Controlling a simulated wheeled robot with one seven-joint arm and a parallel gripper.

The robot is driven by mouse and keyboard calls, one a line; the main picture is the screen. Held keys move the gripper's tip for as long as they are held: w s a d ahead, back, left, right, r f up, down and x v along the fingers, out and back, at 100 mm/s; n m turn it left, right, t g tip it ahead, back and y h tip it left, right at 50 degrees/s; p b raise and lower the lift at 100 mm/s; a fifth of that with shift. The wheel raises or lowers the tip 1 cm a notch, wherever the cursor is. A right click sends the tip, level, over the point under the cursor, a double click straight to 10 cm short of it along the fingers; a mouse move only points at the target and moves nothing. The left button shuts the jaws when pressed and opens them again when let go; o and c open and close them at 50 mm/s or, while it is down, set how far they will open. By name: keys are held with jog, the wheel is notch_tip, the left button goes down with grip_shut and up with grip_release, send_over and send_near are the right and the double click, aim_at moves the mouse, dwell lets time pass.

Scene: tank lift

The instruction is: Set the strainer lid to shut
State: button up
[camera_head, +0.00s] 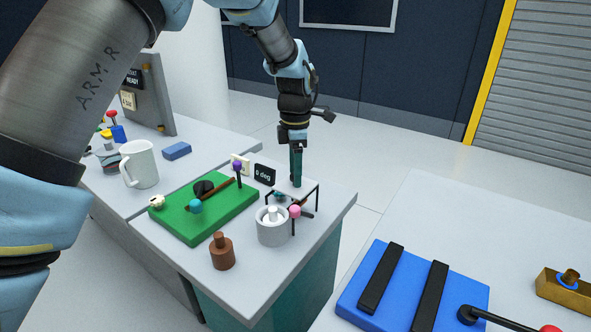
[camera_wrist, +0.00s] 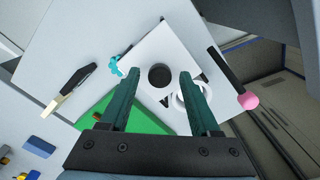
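No part is labelled as the strainer lid, and I cannot tell for certain which it is. A grey round pot (camera_head: 272,232) with a white knob inside stands near the table's front right corner; a white ring shows in the wrist view (camera_wrist: 205,87). A black lever with a pink ball (camera_head: 295,211) is beside it; the ball also shows in the wrist view (camera_wrist: 248,101). My gripper (camera_head: 296,183) points down behind the pot. In the wrist view its green fingers (camera_wrist: 159,77) are apart, with a pale square and dark round spot visible between them.
A green board (camera_head: 190,228) with knobs lies to the left, a brown weight (camera_head: 222,254) in front. A small display (camera_head: 264,175) reads "0 deg". Thin black posts (camera_head: 318,198) stand close to my gripper. A blue board (camera_head: 400,306) lies on the right table.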

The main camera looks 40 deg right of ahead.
grip_shut()
dwell(1.2)
